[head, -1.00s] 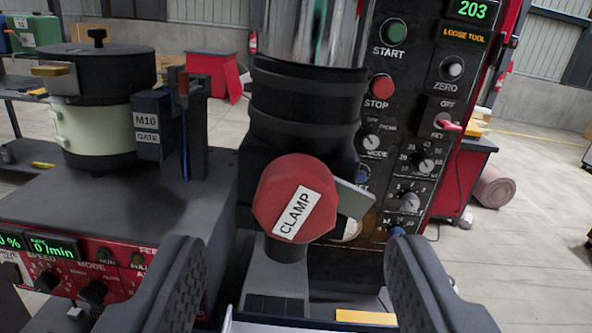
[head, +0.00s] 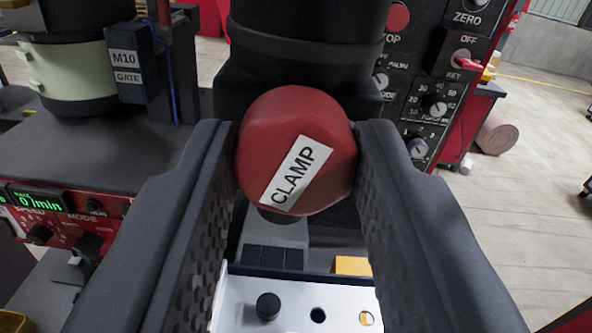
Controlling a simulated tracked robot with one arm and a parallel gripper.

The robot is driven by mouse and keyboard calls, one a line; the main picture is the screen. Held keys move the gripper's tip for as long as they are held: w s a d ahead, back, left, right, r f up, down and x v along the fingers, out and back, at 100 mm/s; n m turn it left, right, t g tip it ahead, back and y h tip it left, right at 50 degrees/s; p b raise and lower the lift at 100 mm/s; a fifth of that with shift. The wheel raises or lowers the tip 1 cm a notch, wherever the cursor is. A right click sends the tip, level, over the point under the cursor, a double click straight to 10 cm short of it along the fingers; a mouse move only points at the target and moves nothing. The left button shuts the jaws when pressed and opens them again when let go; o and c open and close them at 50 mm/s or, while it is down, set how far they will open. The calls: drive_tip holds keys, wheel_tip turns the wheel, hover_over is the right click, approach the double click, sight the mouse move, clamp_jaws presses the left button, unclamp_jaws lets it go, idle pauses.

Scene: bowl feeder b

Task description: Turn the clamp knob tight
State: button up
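The clamp knob (head: 285,120) is a red faceted knob with a white CLAMP label tilted up to the right. It faces me in the middle of the head view, below a thick black cylinder (head: 300,50). My gripper (head: 297,140) has one dark, ridged finger on each side of the knob. Both fingertips appear to touch its sides, so the gripper looks shut on it. The knob's back and its shaft are hidden.
A black control panel (head: 445,75) with switches and dials stands close behind at the right. At the left, a grey-topped unit (head: 80,155) carries the M10 GATE block (head: 127,70) and a pale green pot (head: 70,75). A white plate (head: 290,318) lies below the knob.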

drive_tip(key=shift+m, duration=0.3)
drive_tip(key=m+b, duration=0.1)
drive_tip(key=m, duration=0.1)
drive_tip(key=shift+f+m, duration=0.1)
drive_tip(key=shift+m, duration=0.3)
drive_tip(key=m+b, duration=0.1)
drive_tip(key=m, duration=0.2)
drive_tip(key=shift+m, duration=0.4)
drive_tip(key=m+b, duration=0.1)
drive_tip(key=m, duration=0.2)
drive_tip(key=shift+a+m, duration=0.1)
drive_tip(key=shift+m, duration=0.2)
drive_tip(key=shift+m+h, duration=0.3)
drive_tip(key=shift+m, duration=1.4)
drive_tip(key=o, duration=1)
drive_tip(key=shift+c, duration=0.2)
